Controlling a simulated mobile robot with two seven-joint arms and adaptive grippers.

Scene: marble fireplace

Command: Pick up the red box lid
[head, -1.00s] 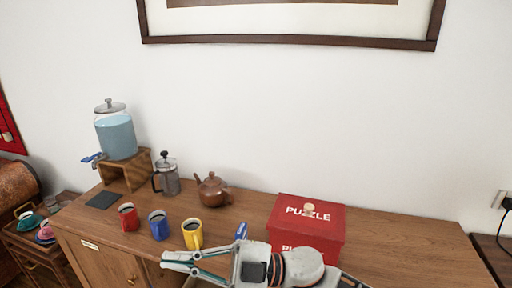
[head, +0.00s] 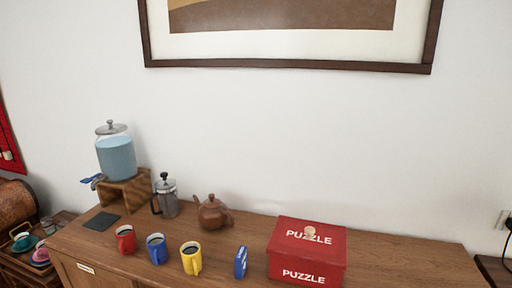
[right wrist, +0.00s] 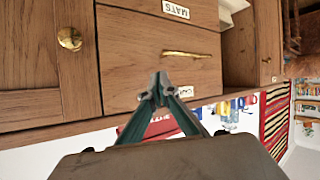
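The red box lid (head: 288,243) lies on top of the red puzzle box (head: 304,276) at the right part of the wooden cabinet. It has a pale round knob (head: 309,232) and white PUZZLE lettering. In the right wrist view my right gripper (right wrist: 160,88) has its fingertips together, with nothing seen between them, in front of wooden drawers. A red patch (right wrist: 160,129) with pale marks shows behind its fingers; I cannot tell what it is. Neither gripper shows in the head view now.
Red (head: 126,240), blue (head: 157,249) and yellow (head: 191,259) mugs stand along the front, with a brown teapot (head: 211,212) behind. The cabinet top right of the red box (head: 400,262) is clear.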

